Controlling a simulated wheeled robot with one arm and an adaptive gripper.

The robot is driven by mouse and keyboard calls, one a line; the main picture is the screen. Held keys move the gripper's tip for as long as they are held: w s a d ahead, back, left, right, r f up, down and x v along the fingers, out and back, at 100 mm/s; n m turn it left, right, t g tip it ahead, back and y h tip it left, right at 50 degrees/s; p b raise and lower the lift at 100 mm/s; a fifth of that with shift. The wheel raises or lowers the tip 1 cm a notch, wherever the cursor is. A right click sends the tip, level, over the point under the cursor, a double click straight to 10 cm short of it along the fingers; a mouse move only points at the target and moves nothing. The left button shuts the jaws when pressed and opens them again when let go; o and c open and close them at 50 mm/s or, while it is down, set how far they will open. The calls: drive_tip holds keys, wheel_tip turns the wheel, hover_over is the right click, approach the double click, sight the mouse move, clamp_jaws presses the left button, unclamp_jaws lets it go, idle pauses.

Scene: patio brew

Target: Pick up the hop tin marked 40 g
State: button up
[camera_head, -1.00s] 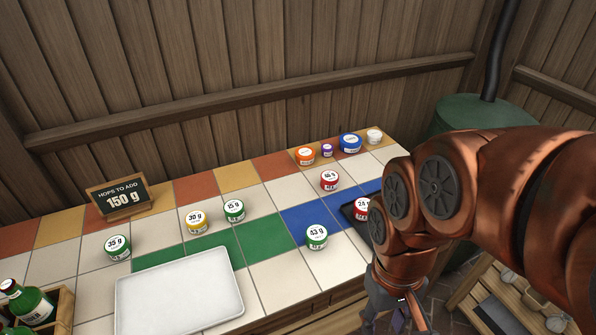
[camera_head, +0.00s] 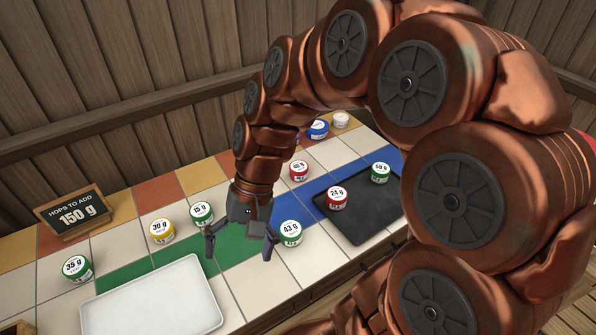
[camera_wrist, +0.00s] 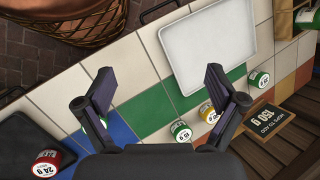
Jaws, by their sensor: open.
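My gripper (camera_head: 238,248) is open and empty above the green and white tiles, with its fingers pointing down; it also shows in the wrist view (camera_wrist: 160,82). A red-banded tin (camera_head: 299,170) stands farther back, to the right of my gripper; its small number may read 40 g, but I cannot read it surely. Other tins are a green 43 g tin (camera_head: 290,233) just right of my fingers, a green 15 g tin (camera_head: 202,213), a yellow 30 g tin (camera_head: 161,231), a green 35 g tin (camera_head: 78,268), a red 24 g tin (camera_head: 336,198) and a green tin (camera_head: 380,172).
A white tray (camera_head: 150,300) lies at the front left. A black mat (camera_head: 362,225) lies at the right under two tins. A sign reading 150 g (camera_head: 75,215) stands at the back left. Blue (camera_head: 317,129) and white (camera_head: 341,120) tins stand at the far end.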

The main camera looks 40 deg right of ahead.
drive_tip(key=w+d+f+m+t+y, duration=0.15)
drive_tip(key=w+m+y, duration=0.3)
drive_tip(key=w, duration=0.55)
drive_tip(key=m+t, duration=0.9)
drive_tip(key=m, duration=0.5)
hover_over(300, 172)
drive_tip(key=s+a, duration=0.2)
drive_tip(key=a, duration=0.5)
wheel_tip(300, 172, down, 9)
drive_tip(key=d+f+m, duration=0.2)
drive_tip(key=d, duration=0.1)
drive_tip(key=s+d+f+m+t+h, duration=0.1)
drive_tip(key=d+f+m, duration=0.1)
drive_tip(key=d, duration=0.2)
drive_tip(key=s+d+f+m+t, duration=0.1)
drive_tip(key=d+f+m, duration=0.1)
drive_tip(key=d+f, duration=0.1)
drive_tip(key=shift+d+f+t+h+b, duration=0.1)
drive_tip(key=shift+d+t+h+b, duration=0.2)
drive_tip(key=shift+d, duration=0.45)
drive_tip(key=shift+d+f, duration=0.15)
drive_tip(key=shift+f, duration=0.05)
drive_tip(key=shift+d+p+x, duration=0.15)
drive_tip(key=shift+p+x, duration=0.35)
drive_tip(key=shift+x, duration=1.4)
drive_tip(key=shift+d+p+x, duration=0.15)
drive_tip(key=shift+p+x, duration=0.35)
drive_tip(key=shift+x, duration=1.4)
drive_tip(key=shift+w+f, duration=0.1)
drive_tip(key=shift+w, duration=0.1)
